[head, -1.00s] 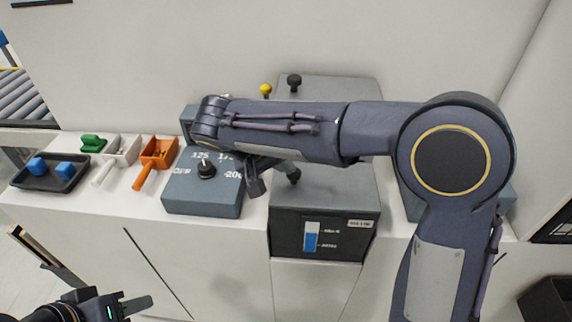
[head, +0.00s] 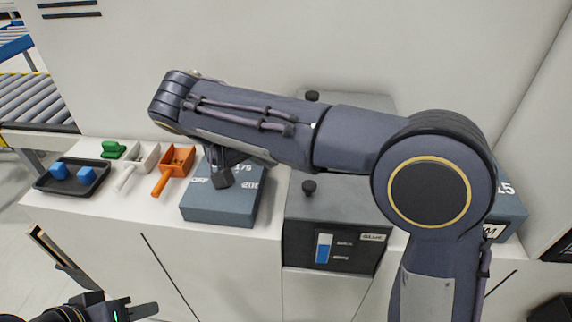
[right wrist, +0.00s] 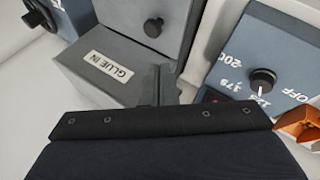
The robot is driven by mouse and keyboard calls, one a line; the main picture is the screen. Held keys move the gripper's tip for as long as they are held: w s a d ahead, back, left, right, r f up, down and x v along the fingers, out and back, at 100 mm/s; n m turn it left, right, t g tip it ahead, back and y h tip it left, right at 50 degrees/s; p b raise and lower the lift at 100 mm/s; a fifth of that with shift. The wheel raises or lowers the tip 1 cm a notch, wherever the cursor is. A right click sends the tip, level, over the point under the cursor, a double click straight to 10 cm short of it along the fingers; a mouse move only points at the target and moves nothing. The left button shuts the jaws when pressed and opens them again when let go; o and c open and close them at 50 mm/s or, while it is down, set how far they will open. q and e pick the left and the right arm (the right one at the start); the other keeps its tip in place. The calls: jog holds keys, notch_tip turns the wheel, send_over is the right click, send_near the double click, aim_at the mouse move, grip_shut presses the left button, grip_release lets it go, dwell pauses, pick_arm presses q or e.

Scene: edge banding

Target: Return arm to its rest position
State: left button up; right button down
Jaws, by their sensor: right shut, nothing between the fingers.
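My right arm reaches across the head view from the right. Its gripper (head: 222,178) hangs partly behind the forearm, over the blue-grey dial box (head: 215,208). In the right wrist view the right gripper (right wrist: 165,84) has its fingers together and empty, in front of the grey glue unit with a "GLUE IN" label (right wrist: 107,68). The dial knob (right wrist: 262,82) shows there on the dial box face, apart from the fingers; my arm hides it in the head view. My left gripper (head: 135,310) is low at the bottom left, empty; its finger gap is unclear.
Left of the dial box stand an orange scoop (head: 172,172), a white scoop (head: 137,168), a green piece (head: 113,150) and a black tray (head: 72,188) with blue blocks. The glue unit (head: 335,240) stands on the right. The white wall is close behind.

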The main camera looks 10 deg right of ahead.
jog(key=s+d+f+g+y, duration=0.1)
jog(key=s+d+f+y, duration=0.15)
jog(key=s+d, duration=0.4)
jog(key=s+d+f+g+y, duration=0.1)
jog(key=s+d+y, duration=0.25)
jog(key=d, duration=0.55)
jog(key=s+d+f+m+t+y, duration=0.1)
jog(key=s+f+t+y, duration=0.3)
jog(key=s+f, duration=0.3)
jog(key=s, duration=0.5)
jog(key=shift+d+m+y, duration=0.2)
jog(key=shift+m+y, duration=0.1)
jog(key=shift+m, duration=0.1)
